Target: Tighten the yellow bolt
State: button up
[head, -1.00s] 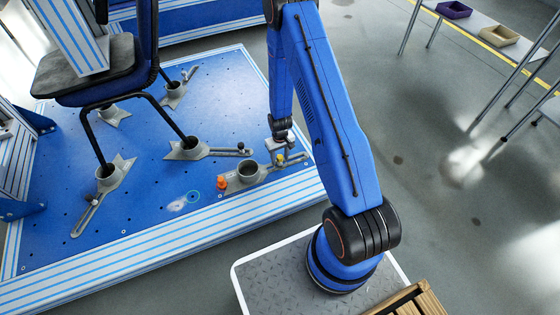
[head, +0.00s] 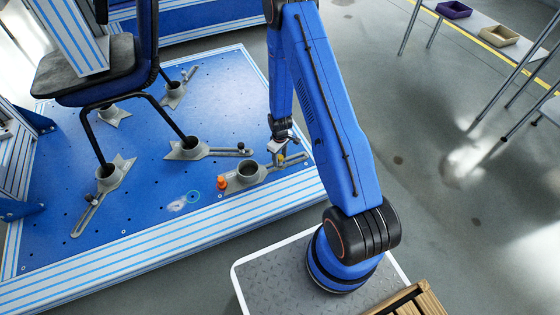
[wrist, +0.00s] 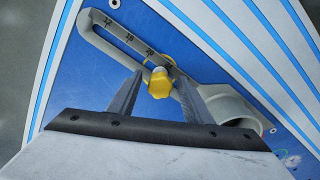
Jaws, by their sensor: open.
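The yellow bolt (wrist: 159,82) has a lobed yellow head and sits at the slot of a grey slotted bracket (wrist: 108,38) marked with numbers. A yellow ring or washer (wrist: 158,62) shows behind its head. In the head view the bolt (head: 281,158) is a small yellow spot just below my gripper (head: 278,150). In the wrist view my gripper (wrist: 158,92) is open, with one finger on each side of the bolt head. I cannot tell whether either finger touches it.
The bracket's round cup (wrist: 232,108) is at the right in the wrist view. An orange knob (head: 221,183) stands beside it on the blue perforated platform (head: 150,215). A chair (head: 85,75) stands on other grey brackets to the left.

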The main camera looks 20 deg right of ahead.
jog(key=n, duration=0.4)
dwell(0.3)
jog(key=shift+c, duration=0.6)
jog(key=c, duration=0.9)
jog(key=shift+m, duration=2)
jog(key=shift+c, duration=0.2)
jog(key=shift+m, duration=2)
